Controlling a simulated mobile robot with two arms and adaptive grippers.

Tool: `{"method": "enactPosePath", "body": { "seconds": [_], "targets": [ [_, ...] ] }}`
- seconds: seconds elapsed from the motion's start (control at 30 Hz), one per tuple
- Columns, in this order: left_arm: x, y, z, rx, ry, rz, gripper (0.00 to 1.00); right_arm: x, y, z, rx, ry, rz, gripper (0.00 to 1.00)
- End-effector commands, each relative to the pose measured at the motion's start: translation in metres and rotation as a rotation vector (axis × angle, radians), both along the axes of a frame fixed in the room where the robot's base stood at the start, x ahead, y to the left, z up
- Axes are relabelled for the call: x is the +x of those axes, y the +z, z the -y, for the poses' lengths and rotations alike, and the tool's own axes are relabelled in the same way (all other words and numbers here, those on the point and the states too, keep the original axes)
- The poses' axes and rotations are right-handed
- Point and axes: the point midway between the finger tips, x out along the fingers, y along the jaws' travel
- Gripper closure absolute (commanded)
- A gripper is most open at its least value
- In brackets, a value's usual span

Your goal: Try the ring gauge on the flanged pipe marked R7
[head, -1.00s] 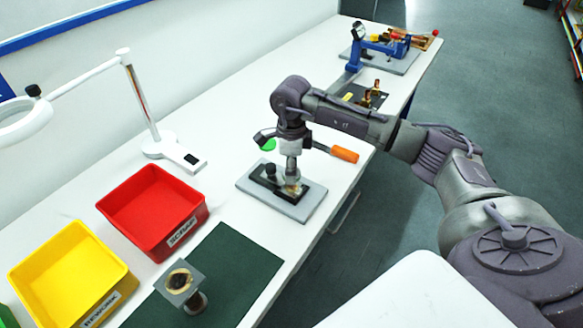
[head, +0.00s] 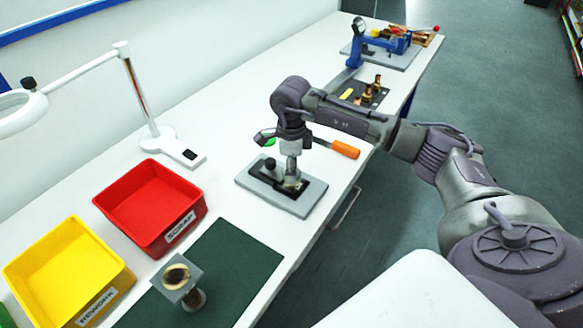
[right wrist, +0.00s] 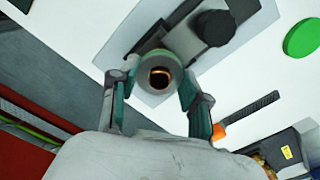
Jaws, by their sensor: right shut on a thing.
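My right gripper (head: 291,165) points down over a grey base plate (head: 312,201) on the bench. A flanged pipe (head: 170,268) with a square grey flange and a brownish opening stands upright on the dark green mat (head: 243,262). No R7 mark is readable. My left gripper is not in view.
A black knob (head: 269,165) rises from the holder. An orange-handled tool (head: 345,149) and a green disc (right wrist: 303,38) lie near. Red SCRAP (head: 150,246) and yellow REWORK (head: 125,268) bins flank the mat. A magnifier lamp (head: 143,95) stands behind. Copper fittings (head: 367,95) stand farther off.

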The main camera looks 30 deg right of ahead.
Motion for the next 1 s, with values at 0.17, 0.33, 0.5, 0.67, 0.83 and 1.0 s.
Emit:
{"method": "enactPosePath", "body": {
  "seconds": [0.17,0.33,0.5,0.67,0.83,1.0],
  "targets": [
    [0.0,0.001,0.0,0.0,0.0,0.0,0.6,0.0,0.001,0.0,0.0,0.0,0.001,0.95],
    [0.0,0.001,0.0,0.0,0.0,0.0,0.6,0.0,0.001,0.0,0.0,0.0,0.001,0.95],
    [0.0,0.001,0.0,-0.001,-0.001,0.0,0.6,0.0,0.001,0.0,0.0,0.0,0.001,0.95],
    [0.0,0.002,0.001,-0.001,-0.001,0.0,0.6,0.0,0.003,0.0,0.0,0.0,0.001,0.95],
    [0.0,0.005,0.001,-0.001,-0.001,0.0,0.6,0.0,0.008,0.0,0.0,0.0,0.001,0.95],
    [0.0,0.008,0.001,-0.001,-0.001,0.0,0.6,0.0,0.014,0.0,0.0,0.0,0.001,0.95]
  ]
}}
